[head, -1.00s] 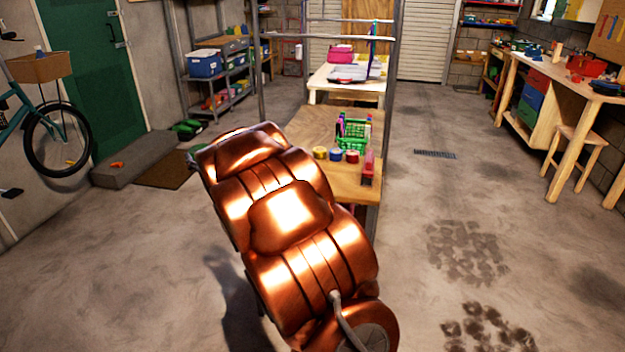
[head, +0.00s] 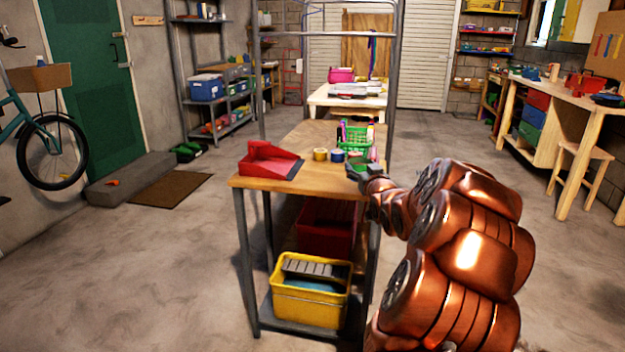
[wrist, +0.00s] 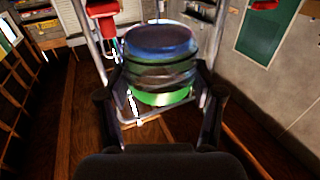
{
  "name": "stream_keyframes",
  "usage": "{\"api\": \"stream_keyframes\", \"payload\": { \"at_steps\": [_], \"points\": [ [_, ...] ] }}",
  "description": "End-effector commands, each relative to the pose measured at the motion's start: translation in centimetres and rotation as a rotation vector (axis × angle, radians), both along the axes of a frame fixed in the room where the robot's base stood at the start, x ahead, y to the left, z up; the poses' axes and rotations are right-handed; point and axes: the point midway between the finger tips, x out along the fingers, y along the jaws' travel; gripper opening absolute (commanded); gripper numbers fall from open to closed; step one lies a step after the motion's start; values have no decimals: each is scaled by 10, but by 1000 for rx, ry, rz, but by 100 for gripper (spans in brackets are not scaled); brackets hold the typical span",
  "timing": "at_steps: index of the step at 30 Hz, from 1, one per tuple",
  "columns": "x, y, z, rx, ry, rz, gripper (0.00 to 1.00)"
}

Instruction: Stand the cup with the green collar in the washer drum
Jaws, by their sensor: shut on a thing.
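My gripper (wrist: 160,108) is shut on a cup with a green collar (wrist: 162,97). In the wrist view the cup stands between the two fingers. Its blue-purple end is at the top, dark clear bands are in the middle and the green collar is low down. In the head view my gripper (head: 362,173) is at the right end of the wooden-topped shelf unit. A small green part of the cup (head: 355,164) shows there, and my arm hides the rest. I cannot tell whether the cup touches the top. No washer drum shows.
The wooden shelf top (head: 262,182) bears a red dustpan-like object (head: 268,161), tape rolls (head: 320,155) and a green basket (head: 354,137). Below is a yellow bin (head: 311,303). A workbench (head: 560,85) and stool (head: 583,158) stand at the right. Open floor lies at the left and right.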

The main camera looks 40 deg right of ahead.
Motion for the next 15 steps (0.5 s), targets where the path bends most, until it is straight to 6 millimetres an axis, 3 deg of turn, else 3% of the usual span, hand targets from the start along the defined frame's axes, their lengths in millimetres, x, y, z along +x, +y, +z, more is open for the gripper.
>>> {"api": "stream_keyframes", "payload": {
  "at_steps": [2, 5, 15],
  "points": [
    [-4, -5, -3, -1, 0, -7, 42],
    [5, -6, -4, -2, 1, -7, 42],
    [77, -10, -11, -2, 1, -5, 42]
  ]
}}
